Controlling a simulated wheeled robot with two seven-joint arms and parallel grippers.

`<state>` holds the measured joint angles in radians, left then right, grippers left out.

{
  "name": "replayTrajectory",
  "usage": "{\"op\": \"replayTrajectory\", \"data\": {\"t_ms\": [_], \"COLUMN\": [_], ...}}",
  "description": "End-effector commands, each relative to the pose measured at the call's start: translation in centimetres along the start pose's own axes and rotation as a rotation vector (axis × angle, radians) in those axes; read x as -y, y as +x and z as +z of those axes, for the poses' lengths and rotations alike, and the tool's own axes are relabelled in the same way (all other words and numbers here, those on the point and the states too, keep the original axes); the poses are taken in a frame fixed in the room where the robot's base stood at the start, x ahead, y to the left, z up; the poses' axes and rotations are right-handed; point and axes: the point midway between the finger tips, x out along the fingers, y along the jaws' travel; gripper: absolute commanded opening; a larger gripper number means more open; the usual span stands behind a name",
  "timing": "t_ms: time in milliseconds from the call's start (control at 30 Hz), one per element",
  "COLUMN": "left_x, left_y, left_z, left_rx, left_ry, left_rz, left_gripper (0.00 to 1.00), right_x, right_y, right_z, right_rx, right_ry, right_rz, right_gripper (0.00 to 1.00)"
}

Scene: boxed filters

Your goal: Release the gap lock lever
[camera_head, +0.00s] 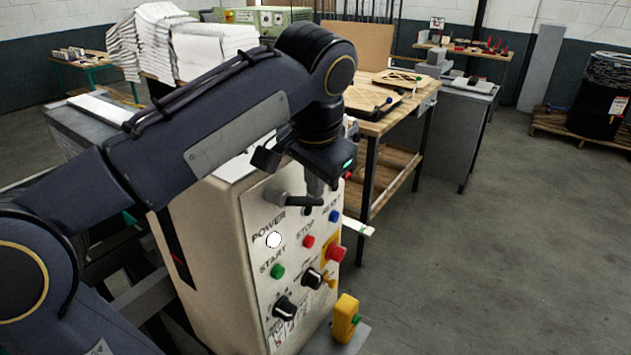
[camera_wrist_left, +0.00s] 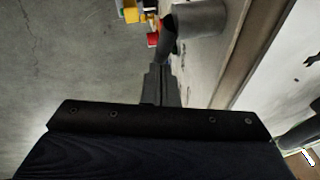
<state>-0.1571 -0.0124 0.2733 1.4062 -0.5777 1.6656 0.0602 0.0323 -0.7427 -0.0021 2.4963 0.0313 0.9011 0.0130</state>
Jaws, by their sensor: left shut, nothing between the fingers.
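A dark lever-like handle (camera_head: 300,201) sticks out near the top of the light control panel (camera_head: 262,220). It looks like the gap lock lever, but I see no readable label for it. In the left wrist view a grey cylinder with a dark arm (camera_wrist_left: 198,20) stands out from the panel, just beyond my fingertips. My left gripper (camera_head: 317,190) points down at the handle's right end; its fingers (camera_wrist_left: 160,78) are shut with nothing between them. Whether they touch the handle is unclear. My right gripper is not in view.
The panel carries a green button (camera_head: 278,271), a red button (camera_head: 308,241), a blue button (camera_head: 334,216), a red emergency stop (camera_head: 336,253) and black knobs (camera_head: 285,308). A yellow box (camera_head: 346,318) stands at the lower right. A wooden workbench (camera_head: 384,122) is behind; floor at right is clear.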

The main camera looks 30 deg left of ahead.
Motion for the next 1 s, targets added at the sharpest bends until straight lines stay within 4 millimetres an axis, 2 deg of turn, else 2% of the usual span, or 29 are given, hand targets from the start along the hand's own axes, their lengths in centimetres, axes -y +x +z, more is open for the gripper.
{"op": "replayTrajectory", "data": {"t_ms": [1000], "left_x": [-0.2], "left_y": [1.0], "left_z": [0.1], "left_rx": [0.001], "left_ry": [-0.001], "left_rz": [-0.001], "left_gripper": [0.0], "right_x": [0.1], "right_y": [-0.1], "right_z": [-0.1], "right_rx": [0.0], "right_ry": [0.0], "right_rz": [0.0], "right_gripper": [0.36]}}
